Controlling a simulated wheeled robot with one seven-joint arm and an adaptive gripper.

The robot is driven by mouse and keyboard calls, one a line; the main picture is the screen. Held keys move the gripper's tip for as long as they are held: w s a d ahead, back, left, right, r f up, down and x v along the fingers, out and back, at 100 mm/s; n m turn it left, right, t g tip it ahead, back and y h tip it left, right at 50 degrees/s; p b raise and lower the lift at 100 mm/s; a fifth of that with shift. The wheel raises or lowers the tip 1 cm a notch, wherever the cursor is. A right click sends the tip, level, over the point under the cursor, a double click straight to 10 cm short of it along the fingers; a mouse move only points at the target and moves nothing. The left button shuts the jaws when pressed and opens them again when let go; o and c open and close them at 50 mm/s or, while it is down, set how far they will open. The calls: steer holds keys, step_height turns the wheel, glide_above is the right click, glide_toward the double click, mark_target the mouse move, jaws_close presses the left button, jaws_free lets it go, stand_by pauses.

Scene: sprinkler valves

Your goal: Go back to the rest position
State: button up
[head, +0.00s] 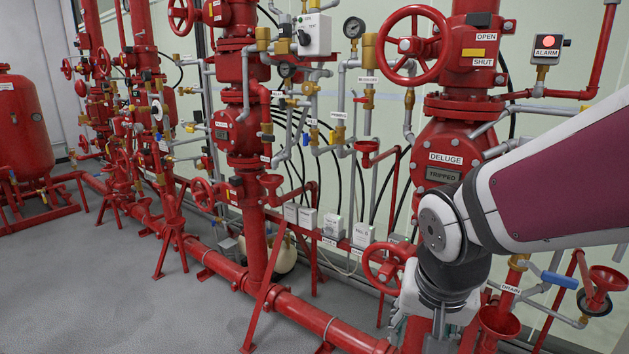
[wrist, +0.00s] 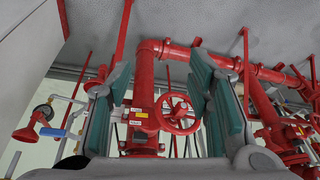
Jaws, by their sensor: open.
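My gripper (wrist: 163,78) shows in the wrist view with its two teal-padded fingers spread apart and nothing between them. Beyond the gap are a red handwheel (wrist: 177,114) and a red pipe bend; I see no contact with them. In the head view my gripper's body hangs at the lower right, below my arm's dark wrist joint, and its fingertips are mostly cut off by the bottom edge. It overlaps the picture of a low red handwheel (head: 388,265). The deluge valve (head: 447,150), marked TRIPPED, stands behind my arm.
A large red handwheel (head: 413,46) sits above the deluge valve. An alarm box (head: 547,45) glows red. A red drain cup (head: 499,322) is close to my gripper. More risers and a red tank (head: 22,125) stand left. The grey floor (head: 110,290) at lower left is clear.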

steer(key=s+d+r+n+g, duration=0.1)
steer(key=s+d+r+n, duration=0.15)
steer(key=s, duration=0.75)
steer(key=s+d+r+n+g, duration=0.1)
steer(key=s+r+g, duration=0.15)
steer(key=s, duration=0.75)
step_height(320, 180, up, 18)
steer(key=t+p, duration=0.4)
steer(key=p, duration=1.1)
steer(key=shift+f+y+p, duration=0.25)
steer(key=shift+y+p, duration=0.15)
steer(key=shift+d+n, duration=0.1)
steer(key=shift+n, duration=0.15)
